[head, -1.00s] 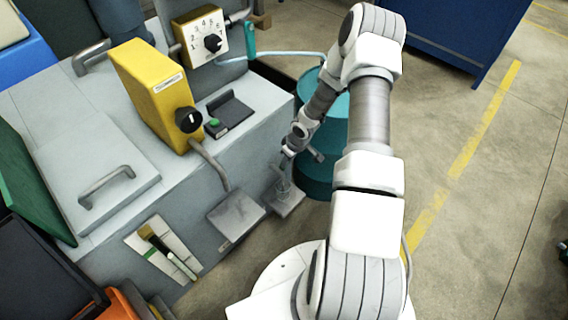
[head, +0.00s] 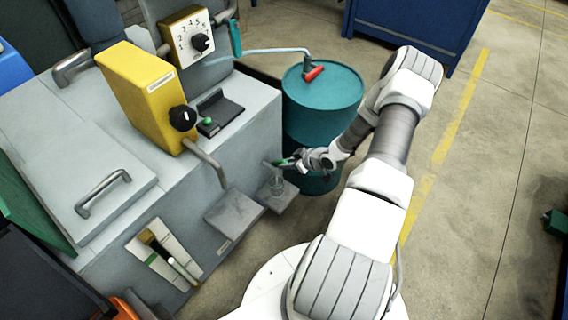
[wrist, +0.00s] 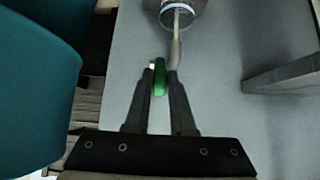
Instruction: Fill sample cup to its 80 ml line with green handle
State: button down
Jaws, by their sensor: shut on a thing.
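The green handle (head: 284,161) is on a small tap at the right side of the grey machine. In the wrist view the green handle (wrist: 159,80) lies between my fingers. My gripper (wrist: 161,70) is shut on it; in the head view my gripper (head: 300,162) reaches it from the right. The clear sample cup (head: 277,186) stands upright on a small grey shelf (head: 283,201) below the tap. In the wrist view the cup (wrist: 182,12) is cut off at the top edge, with a thin tan streak at its mouth. Its level and 80 ml line are unreadable.
A teal drum (head: 322,100) with a red-handled tap (head: 314,73) stands right behind my gripper. A yellow box (head: 145,95) with a black knob and a dial panel (head: 187,38) sit on the machine. A second grey shelf (head: 234,213) is left of the cup. Open floor lies right.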

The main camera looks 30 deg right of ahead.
jog(key=shift+s+f+t, duration=0.15)
jog(key=shift+f+t, duration=0.05)
jog(key=shift+t, duration=0.1)
dwell(0.4)
jog(key=c, duration=0.8)
grip_release()
jog(key=shift+o, duration=0.2)
jog(key=p+v, duration=0.5)
jog(key=v, duration=1.2)
jog(key=shift+d, duration=0.3)
jog(key=shift+s+r, duration=0.1)
